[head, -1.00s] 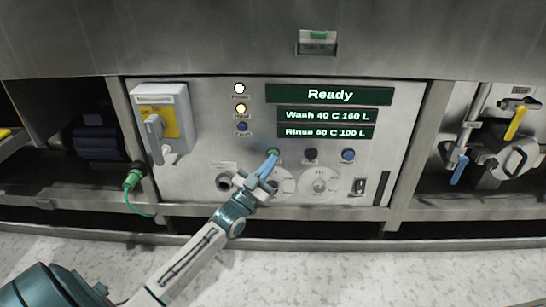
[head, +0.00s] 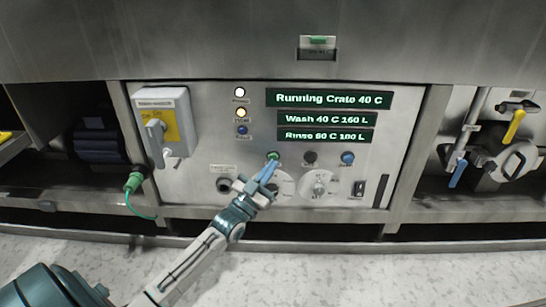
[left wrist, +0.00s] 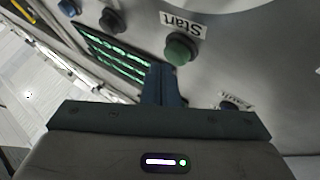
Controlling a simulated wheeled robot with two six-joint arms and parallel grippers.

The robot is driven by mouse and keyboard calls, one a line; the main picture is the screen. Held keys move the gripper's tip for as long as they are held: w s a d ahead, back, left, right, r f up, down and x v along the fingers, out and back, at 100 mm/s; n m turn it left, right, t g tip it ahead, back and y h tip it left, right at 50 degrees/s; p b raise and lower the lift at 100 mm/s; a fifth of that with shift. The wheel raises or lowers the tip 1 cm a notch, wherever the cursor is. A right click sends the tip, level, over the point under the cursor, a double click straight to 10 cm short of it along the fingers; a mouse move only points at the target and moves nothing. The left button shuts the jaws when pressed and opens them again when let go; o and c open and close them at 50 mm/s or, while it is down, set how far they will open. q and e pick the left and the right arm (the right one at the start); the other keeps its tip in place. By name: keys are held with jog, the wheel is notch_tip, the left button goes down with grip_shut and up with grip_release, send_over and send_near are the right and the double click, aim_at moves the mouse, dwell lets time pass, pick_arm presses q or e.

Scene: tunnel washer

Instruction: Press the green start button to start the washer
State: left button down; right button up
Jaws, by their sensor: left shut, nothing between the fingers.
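The green start button (head: 273,156) is on the washer's control panel (head: 210,130), partly covered by my left gripper in the head view. In the left wrist view the green button (left wrist: 180,48) shows beside a "Start" label, just beyond the fingertips. My left gripper (head: 268,170) is shut and empty, its blue fingertips close at the button; whether they touch it I cannot tell. The top display (head: 329,98) reads "Running Crate 40 C". Displays below it read "Wash 40 C 160 L" (head: 325,118) and a rinse line (head: 325,134). My right gripper is not in view.
A black button (head: 310,158) and a blue button (head: 348,158) sit right of the start button. Valves with yellow (head: 515,122) and blue handles are at right.

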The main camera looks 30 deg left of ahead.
pick_arm(q)
jog(key=shift+s+d, duration=0.15)
jog(key=shift+s, duration=0.1)
jog(key=s+d+p, duration=0.1)
jog(key=s+p, duration=0.1)
jog(key=s, duration=0.1)
jog(key=s+d+p, duration=0.1)
jog(key=shift+s+d+p, duration=0.15)
jog(key=shift+d+p, duration=0.15)
dwell(0.9)
